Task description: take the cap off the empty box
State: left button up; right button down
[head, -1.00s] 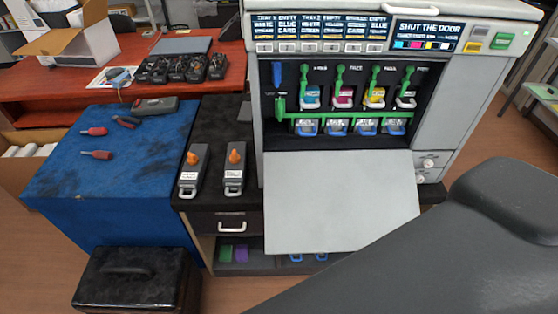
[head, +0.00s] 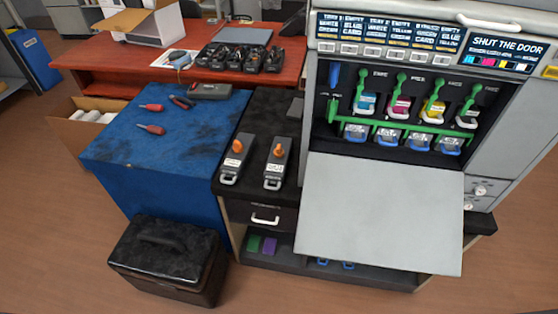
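A black box (head: 160,285) stands on the wooden floor at the lower left in the head view. Its dark, scuffed cap (head: 185,262) is on top of it, with a raised handle (head: 162,237) in the middle. The inside of the box is hidden by the cap, and I see no label on it. Neither of my grippers is in view.
A blue table (head: 120,150) with screwdrivers stands behind the box. A dark cabinet (head: 232,213) to the right bears two toner cartridges with orange knobs. The printer (head: 320,60) has its grey door (head: 380,215) folded down. The floor left of the box is clear.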

aim_at(274, 171)
jog(key=i+j, duration=0.1)
jog(key=j, duration=0.4)
jog(key=i+j+z, duration=0.15)
jog(key=j, duration=0.35)
jog(key=i+j, duration=0.1)
jog(key=j, duration=0.4)
jog(key=i+j+z, duration=0.1)
jog(key=j, duration=0.4)
